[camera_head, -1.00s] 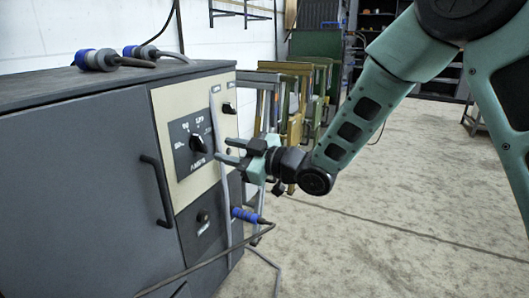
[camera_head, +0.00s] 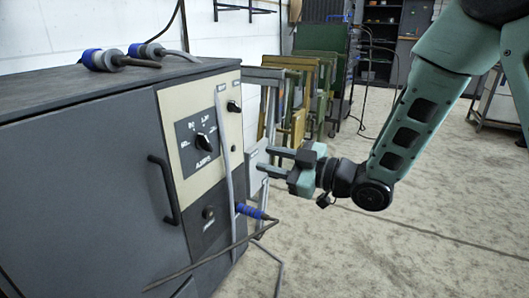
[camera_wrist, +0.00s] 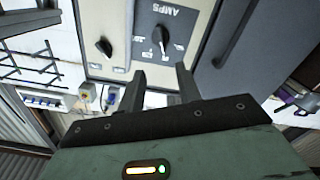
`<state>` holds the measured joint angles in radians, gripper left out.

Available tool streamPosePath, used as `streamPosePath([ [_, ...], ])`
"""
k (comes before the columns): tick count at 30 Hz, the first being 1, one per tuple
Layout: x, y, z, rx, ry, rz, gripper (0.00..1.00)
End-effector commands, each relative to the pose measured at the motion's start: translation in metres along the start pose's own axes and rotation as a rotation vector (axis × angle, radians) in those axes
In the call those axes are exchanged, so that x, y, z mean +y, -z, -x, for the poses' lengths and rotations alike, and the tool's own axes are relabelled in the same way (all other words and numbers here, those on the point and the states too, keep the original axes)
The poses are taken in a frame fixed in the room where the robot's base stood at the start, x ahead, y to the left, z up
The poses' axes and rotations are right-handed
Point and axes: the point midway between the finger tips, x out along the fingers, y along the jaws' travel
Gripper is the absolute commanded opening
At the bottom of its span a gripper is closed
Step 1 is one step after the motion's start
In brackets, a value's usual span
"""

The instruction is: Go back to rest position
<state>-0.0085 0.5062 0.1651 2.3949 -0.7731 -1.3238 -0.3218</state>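My gripper (camera_head: 270,162) is in the middle of the head view, to the right of the grey machine (camera_head: 85,185) and apart from its panel. Its two fingers are spread with nothing between them. The machine's cream panel (camera_head: 172,105) carries a black AMPS dial (camera_head: 204,142) and a smaller black switch (camera_head: 233,106). In the wrist view the fingers (camera_wrist: 160,88) point toward the panel, with the AMPS dial (camera_wrist: 161,38) beyond them and the switch (camera_wrist: 104,46) to the left.
A blue connector (camera_head: 250,211) on a cable hangs at the machine's front right. Two blue plugs (camera_head: 100,60) lie on its top. Framed panels (camera_head: 290,95) stand behind my gripper. The concrete floor (camera_head: 420,240) at the right is clear.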

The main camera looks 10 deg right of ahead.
Motion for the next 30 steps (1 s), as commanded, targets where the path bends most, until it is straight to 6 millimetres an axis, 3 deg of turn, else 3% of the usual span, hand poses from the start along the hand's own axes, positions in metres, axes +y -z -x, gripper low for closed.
streamPosePath([
  [6,-0.019,-0.005,-0.007,-0.225,0.024,-0.039,0.34],
  [11,-0.047,-0.013,0.006,-0.509,0.04,-0.122,0.34],
  [14,-0.069,-0.015,0.025,-0.685,0.049,-0.188,0.34],
  [19,-0.113,-0.008,0.073,-0.978,0.073,-0.313,0.34],
  [30,-0.196,0.031,0.18,-1.445,0.156,-0.524,0.34],
])
